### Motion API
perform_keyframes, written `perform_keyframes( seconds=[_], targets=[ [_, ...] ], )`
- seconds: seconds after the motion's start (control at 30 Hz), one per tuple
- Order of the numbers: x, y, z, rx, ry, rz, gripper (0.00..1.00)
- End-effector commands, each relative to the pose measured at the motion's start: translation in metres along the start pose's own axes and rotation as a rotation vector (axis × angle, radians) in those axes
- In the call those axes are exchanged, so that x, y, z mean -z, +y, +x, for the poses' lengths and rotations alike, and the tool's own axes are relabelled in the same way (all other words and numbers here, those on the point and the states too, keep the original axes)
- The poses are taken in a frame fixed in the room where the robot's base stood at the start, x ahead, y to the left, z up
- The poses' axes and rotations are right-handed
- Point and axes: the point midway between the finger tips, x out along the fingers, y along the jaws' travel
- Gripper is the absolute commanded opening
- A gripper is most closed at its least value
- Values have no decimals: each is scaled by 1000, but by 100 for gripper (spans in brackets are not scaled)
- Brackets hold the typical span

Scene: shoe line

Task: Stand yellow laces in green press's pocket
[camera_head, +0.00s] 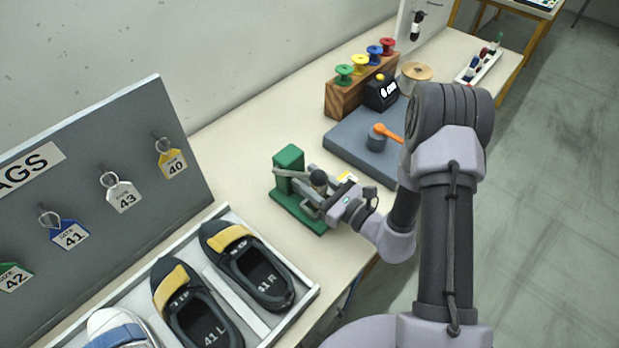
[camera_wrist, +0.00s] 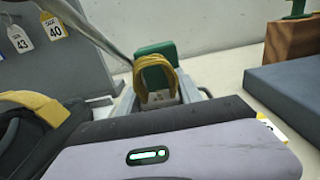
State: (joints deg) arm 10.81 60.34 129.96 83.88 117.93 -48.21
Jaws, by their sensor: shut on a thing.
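The green press (camera_head: 290,160) stands on the bench on a flat green base, with a lever and a dark ball knob (camera_head: 318,178). My gripper (camera_head: 318,205) is low at the press's front, over its base. The wrist view shows the yellow laces (camera_wrist: 178,80) as an upright loop directly in front of the press's green head (camera_wrist: 153,52). My gripper (camera_wrist: 162,98) is shut on the lower end of the laces. The pocket is hidden behind the gripper and laces, so I cannot tell whether the laces are inside it.
A tray (camera_head: 312,290) of shoes lies at the front left, below a tag board (camera_head: 90,190). A grey mat (camera_head: 345,150) with an orange-handled tool (camera_head: 387,131) is to the right. A wooden spool block (camera_head: 345,97) stands behind it.

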Motion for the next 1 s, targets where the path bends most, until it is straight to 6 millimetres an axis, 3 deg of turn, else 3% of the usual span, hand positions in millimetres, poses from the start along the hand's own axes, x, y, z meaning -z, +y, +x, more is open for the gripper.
perform_keyframes(
  seconds=[0.33, 0.37, 0.47, 0.87, 1.0],
  targets=[
    [6, 0, 0, 0, 0, 0, 4],
    [6, 0, 0, 0, 0, 0, 46],
    [6, 0, 0, 0, 0, 0, 66],
    [6, 0, 0, 0, 0, 0, 68],
    [6, -1, -13, 3, 3, 1, 68]
  ],
)
